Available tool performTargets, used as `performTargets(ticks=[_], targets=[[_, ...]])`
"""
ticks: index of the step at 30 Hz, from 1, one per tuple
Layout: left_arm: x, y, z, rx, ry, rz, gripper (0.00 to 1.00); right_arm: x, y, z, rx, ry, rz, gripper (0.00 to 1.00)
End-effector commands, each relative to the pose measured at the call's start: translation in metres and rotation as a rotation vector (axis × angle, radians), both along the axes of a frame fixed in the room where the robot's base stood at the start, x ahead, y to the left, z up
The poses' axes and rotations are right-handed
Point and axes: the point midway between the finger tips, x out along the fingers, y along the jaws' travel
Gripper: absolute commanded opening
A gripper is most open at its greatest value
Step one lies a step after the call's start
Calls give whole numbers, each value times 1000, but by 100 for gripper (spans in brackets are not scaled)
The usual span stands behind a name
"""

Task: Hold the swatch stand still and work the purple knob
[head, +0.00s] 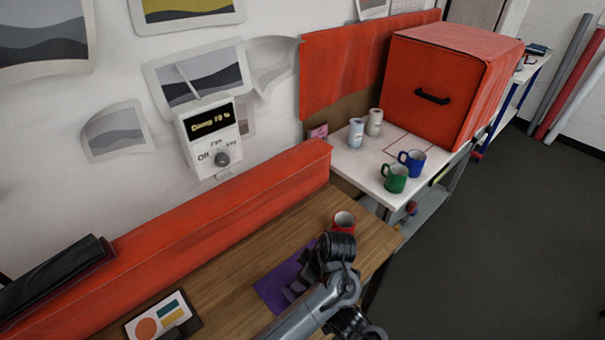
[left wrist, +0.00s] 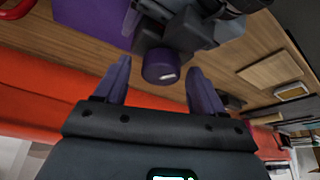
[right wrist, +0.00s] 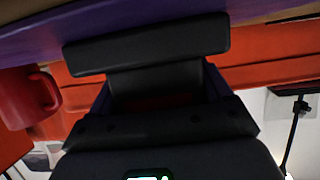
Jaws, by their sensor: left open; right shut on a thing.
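The purple knob (left wrist: 160,66) shows end-on in the left wrist view, on the dark swatch stand (left wrist: 190,32). My left gripper (left wrist: 159,72) is open, one finger on each side of the knob, with gaps showing between fingers and knob. In the right wrist view my right gripper (right wrist: 158,84) is shut on the dark stand, whose wide bar (right wrist: 150,45) crosses in front of the fingers. A purple mat (head: 272,287) lies on the wooden table (head: 235,262). In the head view, grey and black arm parts hide the stand and knob.
A red mug (head: 344,221) stands close behind the arm parts, and shows in the right wrist view (right wrist: 20,98). A colour-sample card (head: 160,318) lies front left. An orange-red barrier (head: 200,225) edges the table. A white side table (head: 365,172) holds mugs and a red box (head: 440,85).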

Motion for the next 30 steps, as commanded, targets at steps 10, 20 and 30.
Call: performTargets(ticks=[10,20,30], targets=[[-3,2,-2,-4,2,-438,69,0,-1,-1,-2,2,-1,38],[-5,3,-2,-6,0,-872,69,0,-1,-1,-2,1,-1,38],[-22,1,52,6,-7,-963,69,0,-1,-1,-2,2,0,38]])
